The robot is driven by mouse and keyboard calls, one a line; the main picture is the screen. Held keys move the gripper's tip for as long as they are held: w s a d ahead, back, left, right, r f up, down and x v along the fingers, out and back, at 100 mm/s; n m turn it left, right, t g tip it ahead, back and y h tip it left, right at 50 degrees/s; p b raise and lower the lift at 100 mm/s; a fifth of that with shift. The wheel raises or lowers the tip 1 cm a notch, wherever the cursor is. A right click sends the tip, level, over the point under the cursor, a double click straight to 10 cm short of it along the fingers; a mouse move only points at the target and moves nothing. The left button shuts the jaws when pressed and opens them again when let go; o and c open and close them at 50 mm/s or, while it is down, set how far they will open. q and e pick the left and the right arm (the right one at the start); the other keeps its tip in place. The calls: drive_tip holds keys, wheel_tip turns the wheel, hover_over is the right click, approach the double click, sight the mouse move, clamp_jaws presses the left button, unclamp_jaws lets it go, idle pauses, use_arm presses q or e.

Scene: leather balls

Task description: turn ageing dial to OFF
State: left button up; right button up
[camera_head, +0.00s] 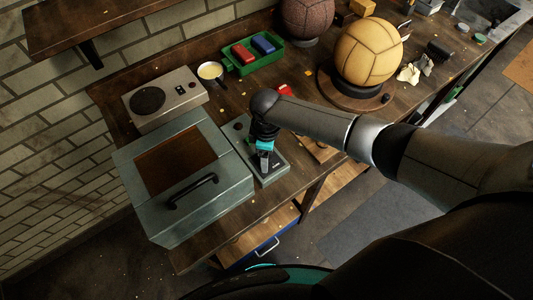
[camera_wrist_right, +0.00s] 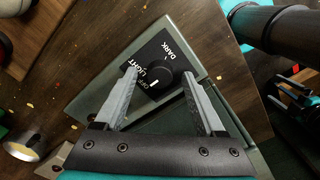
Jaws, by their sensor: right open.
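The ageing dial (camera_wrist_right: 163,83) is a round black knob with a white pointer line, on a black label plate marked OFF, LIGHT and DARK. The plate sits on a grey-green control panel (camera_wrist_right: 97,98), which also shows in the head view (camera_head: 276,172) beside a metal box. My right gripper (camera_wrist_right: 160,72) is open, with its fingertips apart on either side of the dial. Contact with the knob cannot be told. In the head view the right gripper (camera_head: 264,148) hangs over the panel and hides the dial. My left gripper is not in view.
The metal box (camera_head: 232,187) with a dark handle stands just left of the panel. A beige device (camera_head: 183,98), a cup (camera_head: 211,71) and a green tray (camera_head: 272,66) are behind. A tan ball (camera_head: 368,52) on a stand is at right. The bench's front edge is close.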

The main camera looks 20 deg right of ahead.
wheel_tip(320, 180, up, 15)
drive_tip(key=p, duration=0.1)
drive_tip(key=shift+r, duration=0.15)
idle(0.4)
drive_tip(key=shift+s+a, duration=0.1)
idle(0.3)
